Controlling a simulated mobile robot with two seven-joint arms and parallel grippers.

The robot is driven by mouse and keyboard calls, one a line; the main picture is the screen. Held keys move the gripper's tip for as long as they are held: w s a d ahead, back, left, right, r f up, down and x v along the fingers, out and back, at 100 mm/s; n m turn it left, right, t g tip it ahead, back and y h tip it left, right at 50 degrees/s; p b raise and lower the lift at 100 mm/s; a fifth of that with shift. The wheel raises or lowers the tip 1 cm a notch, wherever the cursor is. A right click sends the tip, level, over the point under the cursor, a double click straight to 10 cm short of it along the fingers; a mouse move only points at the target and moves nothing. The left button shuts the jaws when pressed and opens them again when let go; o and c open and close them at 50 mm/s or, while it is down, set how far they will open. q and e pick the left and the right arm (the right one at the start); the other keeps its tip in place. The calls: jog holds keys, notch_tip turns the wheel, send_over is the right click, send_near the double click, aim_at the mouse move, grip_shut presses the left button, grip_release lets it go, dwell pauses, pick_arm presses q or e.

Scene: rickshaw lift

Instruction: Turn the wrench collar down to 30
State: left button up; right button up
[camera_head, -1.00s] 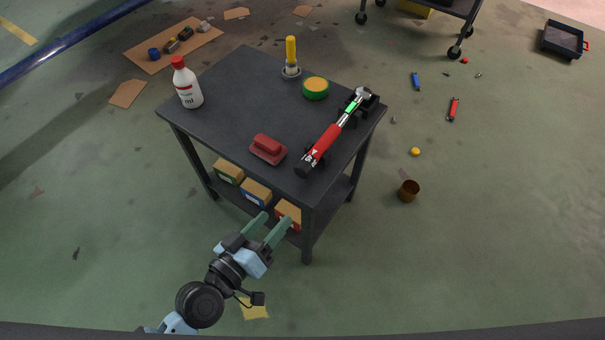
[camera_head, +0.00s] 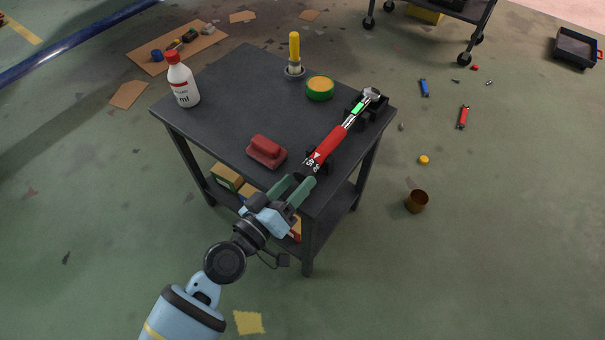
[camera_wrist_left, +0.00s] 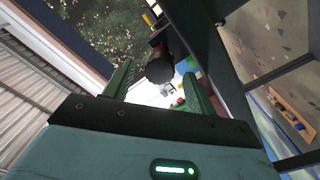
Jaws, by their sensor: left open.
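The torque wrench (camera_head: 329,146) lies in black holders along the right side of the dark table, with a red grip, a lit green display and a silver head at the far end. Its black collar (camera_head: 310,167) at the near end carries white markings too small to read surely. My left gripper (camera_head: 293,186) is open at that end, its green fingers on either side of the collar end in the picture. In the left wrist view the dark round wrench end (camera_wrist_left: 160,70) shows between the open fingertips (camera_wrist_left: 159,74); contact cannot be told. My right gripper is not in view.
On the table (camera_head: 228,122) stand a white bottle (camera_head: 183,84), a red brush-like block (camera_head: 266,151), a green-and-yellow round tin (camera_head: 320,88) and a yellow-handled tool (camera_head: 294,52). Boxes (camera_head: 227,176) sit on the lower shelf. A brown cup (camera_head: 416,201) is on the floor at right.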

aim_at(300, 180)
pick_arm(q)
jog(key=x, duration=0.3)
jog(key=shift+w, duration=0.1)
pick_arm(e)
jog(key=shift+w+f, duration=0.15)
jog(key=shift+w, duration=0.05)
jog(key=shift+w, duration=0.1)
pick_arm(q)
jog(key=shift+c, duration=1.1)
jog(key=c, duration=0.8)
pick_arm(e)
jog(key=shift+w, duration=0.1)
